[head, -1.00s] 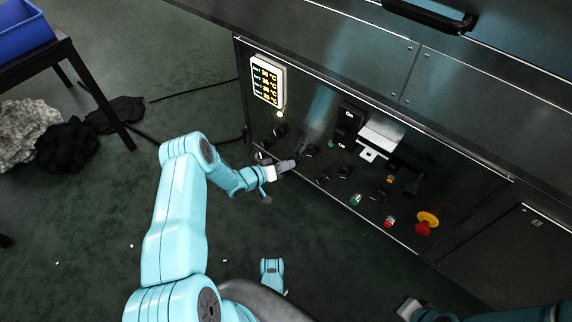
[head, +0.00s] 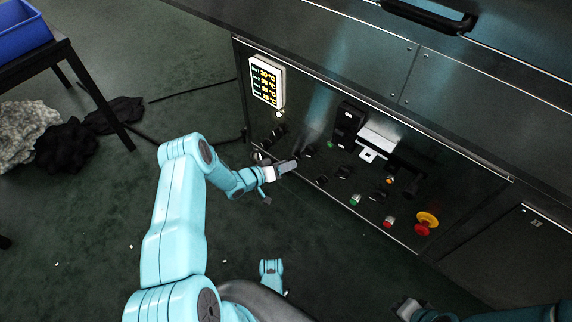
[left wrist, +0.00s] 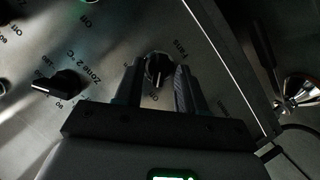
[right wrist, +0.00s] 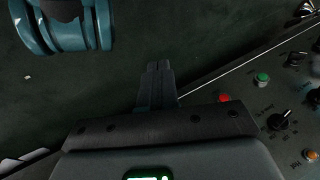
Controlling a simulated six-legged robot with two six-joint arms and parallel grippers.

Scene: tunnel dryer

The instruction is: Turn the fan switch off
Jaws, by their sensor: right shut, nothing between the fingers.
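The fan switch (left wrist: 158,66) is a dark round knob with a pale pointer mark, beside the printed word "Fans" in the left wrist view. My left gripper (left wrist: 157,82) is open, with its fingertips apart on either side of the knob. I cannot tell whether the fingers touch it. In the head view, my left gripper (head: 293,164) reaches the lower left of the control panel (head: 330,110), and its fingers hide part of the knobs there. My right gripper (right wrist: 159,68) is shut and empty over the floor, below the panel's edge.
A "Zone 2 °C" knob (left wrist: 65,84) sits left of the fan switch. The panel also carries a lit display (head: 267,82), a green button (head: 355,200) and a red-and-yellow emergency stop (head: 426,222). A table with a blue bin (head: 22,32) stands at far left.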

